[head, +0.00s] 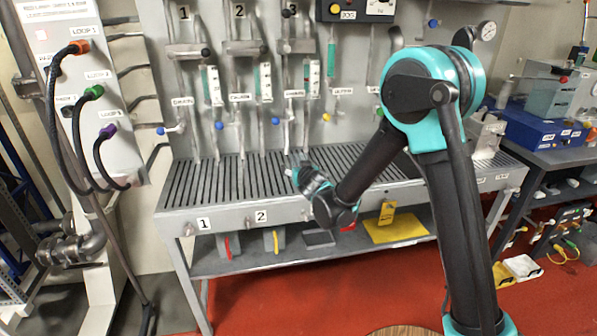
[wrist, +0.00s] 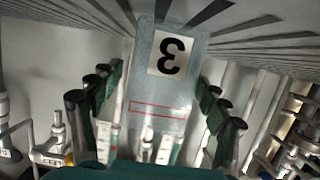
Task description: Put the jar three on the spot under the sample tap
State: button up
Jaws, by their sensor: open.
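In the wrist view, a clear grey, box-like jar with an upside-down black 3 on a white label, jar three (wrist: 140,85), stands between the fingers, with a thin red rectangle on its face. My gripper (wrist: 165,95) is open, dark-green fingers on both sides of it with gaps. In the head view my gripper (head: 302,178) is low over the slatted bench top (head: 225,180), near its front edge; the jar cannot be made out clearly there. Several small taps show on the back panel, one with a blue knob (head: 160,131); I cannot tell which is the sample tap.
The back panel carries several vertical pipes and green flow tubes (head: 265,82). Free slatted bench top lies left of my gripper. A yellow plate (head: 397,229) lies on the lower shelf. A blue box (head: 540,128) stands on the table at right.

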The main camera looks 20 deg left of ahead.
jog(key=c, duration=1.4)
jog(key=shift+o, duration=0.2)
